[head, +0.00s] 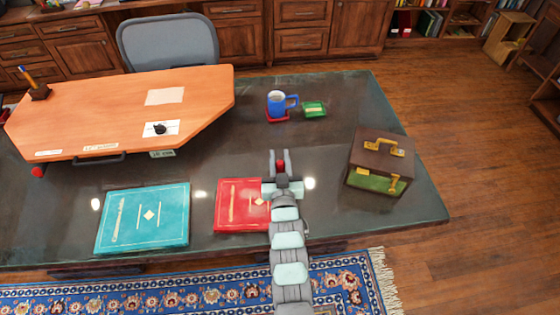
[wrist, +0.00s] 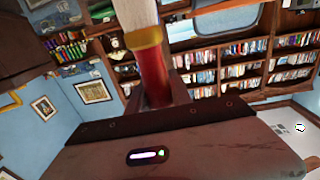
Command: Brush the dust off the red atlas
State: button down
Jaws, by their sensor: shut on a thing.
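The red atlas (head: 236,208) lies flat on the dark desk near its front edge, with gold markings on its cover. My arm hides its right side in the head view. My gripper (head: 280,160) is above the desk, at the atlas's upper right in the picture. It is shut on a brush, whose red handle (wrist: 153,78), gold band and pale bristles show in the wrist view. Only a small red part of the brush shows between the fingers in the head view. I cannot make out dust on the atlas.
A teal book (head: 143,218) lies left of the atlas. A brown case (head: 381,160) stands at the right. A blue mug (head: 277,103) and a green box (head: 314,109) sit farther back. An orange raised desktop (head: 120,110) fills the back left.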

jog(key=shift+r+p, duration=0.7)
jog(key=shift+r, duration=1.4)
